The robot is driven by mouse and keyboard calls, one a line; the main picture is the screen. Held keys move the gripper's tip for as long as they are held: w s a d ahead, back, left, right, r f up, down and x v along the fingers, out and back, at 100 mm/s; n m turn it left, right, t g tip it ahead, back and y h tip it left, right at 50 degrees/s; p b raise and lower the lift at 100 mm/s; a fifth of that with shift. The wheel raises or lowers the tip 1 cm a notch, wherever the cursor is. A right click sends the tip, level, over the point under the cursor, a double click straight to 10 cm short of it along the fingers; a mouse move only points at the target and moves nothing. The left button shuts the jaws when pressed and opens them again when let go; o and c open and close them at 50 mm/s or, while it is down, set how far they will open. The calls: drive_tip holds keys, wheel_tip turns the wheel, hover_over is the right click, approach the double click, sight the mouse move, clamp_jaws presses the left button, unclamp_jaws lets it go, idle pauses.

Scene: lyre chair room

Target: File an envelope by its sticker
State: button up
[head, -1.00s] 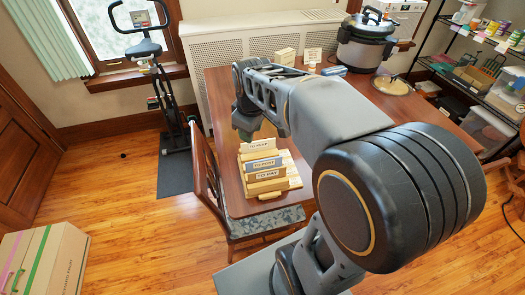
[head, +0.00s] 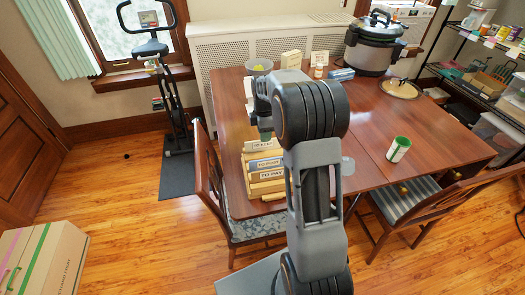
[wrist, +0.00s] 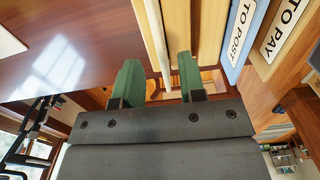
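A wooden file sorter (head: 272,194) stands on the table's left side, with upright labelled dividers. The front divider reads TO PAY (head: 270,175), the one behind it TO POST (head: 264,163); a third label behind is too small to read surely. Both labels also show in the wrist view, TO PAY (wrist: 283,28) and TO POST (wrist: 240,28). My gripper (head: 266,136) is at the sorter's back end. In the wrist view its green fingers (wrist: 158,82) are apart, with a pale upright edge (wrist: 153,40) reaching between them. I cannot tell whether that edge is an envelope or a divider.
A white flat thing (wrist: 8,42) lies on the table (head: 420,150) beyond the gripper. A green-lidded can (head: 398,150), a round lid (head: 401,88) and a large pot (head: 372,45) stand on the right. A chair (head: 208,170) is close by the table's left edge.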

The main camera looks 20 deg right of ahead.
sight(264, 144)
drive_tip(key=shift+f, duration=3.05)
clamp_jaws()
